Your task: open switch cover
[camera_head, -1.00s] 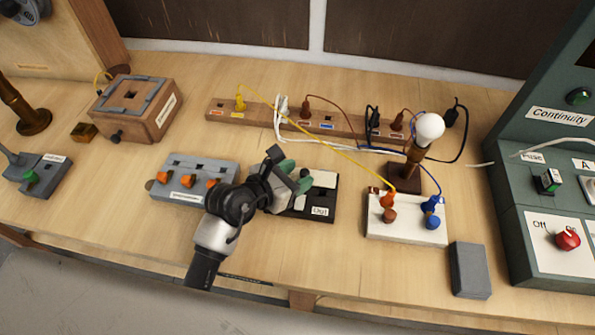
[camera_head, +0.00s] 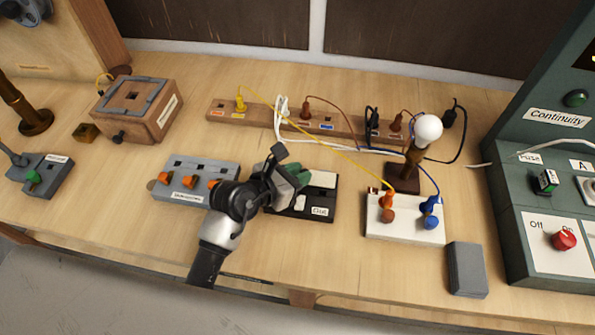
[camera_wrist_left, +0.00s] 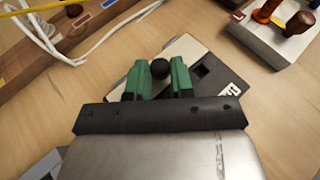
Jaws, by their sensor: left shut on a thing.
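The switch block (camera_head: 325,197) is a dark, flat box with pale panels and an "Out" label, lying near the middle of the bench. My left gripper (camera_head: 297,171) is over its back left part and hides much of it. In the left wrist view, its green fingertips (camera_wrist_left: 160,77) are shut on a small round black knob (camera_wrist_left: 160,69). The pale cover plate (camera_wrist_left: 187,52) and dark body (camera_wrist_left: 222,80) of the block lie around and beyond the knob. Whether the cover is raised cannot be told. My right gripper is not in view.
A grey block with orange knobs (camera_head: 180,165) stands close on the left. A white board (camera_head: 398,230) with orange and blue plugs is on the right, near a bulb lamp (camera_head: 428,130). A wooden socket strip (camera_head: 345,126) with cables runs behind.

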